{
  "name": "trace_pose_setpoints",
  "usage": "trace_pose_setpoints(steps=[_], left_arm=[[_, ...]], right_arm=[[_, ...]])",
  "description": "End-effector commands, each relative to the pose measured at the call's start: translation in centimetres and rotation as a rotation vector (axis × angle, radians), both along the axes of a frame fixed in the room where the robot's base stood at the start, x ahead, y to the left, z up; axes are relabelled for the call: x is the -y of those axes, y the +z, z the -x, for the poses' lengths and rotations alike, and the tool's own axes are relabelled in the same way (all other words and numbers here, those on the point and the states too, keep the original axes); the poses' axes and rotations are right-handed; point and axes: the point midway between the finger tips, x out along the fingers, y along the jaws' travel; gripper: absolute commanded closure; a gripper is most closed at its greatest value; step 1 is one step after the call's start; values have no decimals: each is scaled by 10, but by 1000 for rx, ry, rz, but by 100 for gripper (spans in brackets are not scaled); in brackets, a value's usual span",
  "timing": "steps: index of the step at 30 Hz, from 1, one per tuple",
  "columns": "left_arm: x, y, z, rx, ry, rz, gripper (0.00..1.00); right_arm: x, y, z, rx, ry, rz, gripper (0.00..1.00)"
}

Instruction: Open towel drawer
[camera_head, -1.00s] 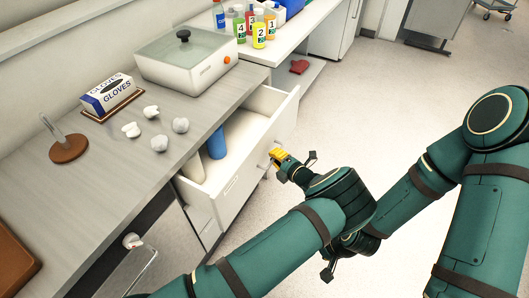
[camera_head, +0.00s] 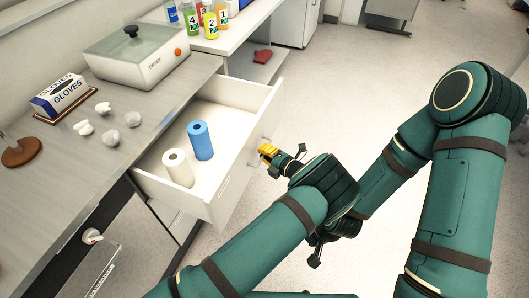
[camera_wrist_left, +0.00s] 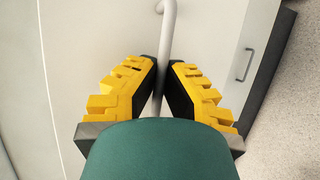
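The towel drawer (camera_head: 232,172) is pulled well out from under the counter. Inside it stand a blue towel roll (camera_head: 201,141) and a white towel roll (camera_head: 178,168). My left gripper (camera_head: 268,152) is at the drawer's front. In the left wrist view, its yellow-and-black fingers (camera_wrist_left: 162,88) are closed in on the pale handle bar (camera_wrist_left: 168,25), which runs between them. My right gripper (camera_head: 315,252) shows only in part behind my left arm, away from the drawer; its opening cannot be made out.
A glove box (camera_head: 62,95), several crumpled white pieces (camera_head: 108,118) and a lidded white device (camera_head: 137,55) stand on the counter (camera_head: 60,165). Numbered bottles (camera_head: 209,20) stand on the far bench. Open floor lies right of the drawer.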

Motion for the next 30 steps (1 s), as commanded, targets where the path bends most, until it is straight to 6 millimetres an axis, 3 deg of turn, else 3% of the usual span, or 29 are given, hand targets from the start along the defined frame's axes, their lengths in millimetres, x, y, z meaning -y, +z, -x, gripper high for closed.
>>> trace_pose_setpoints(steps=[12, 13, 15, 25, 30], left_arm=[[1, 0, -1, 1, -2, 1, 100], [1, 0, -1, 1, -2, 1, 81], [1, 0, -1, 1, -2, 1, 61], [0, 2, 0, 1, -1, 1, 61], [1, 21, -1, 4, 0, 2, 61]], right_arm=[[0, 0, 0, 0, 0, 0, 53], [0, 0, 0, 0, 0, 0, 53], [0, 0, 0, 0, 0, 0, 53], [0, 0, 0, 0, 0, 0, 53], [0, 0, 0, 0, 0, 0, 53]])
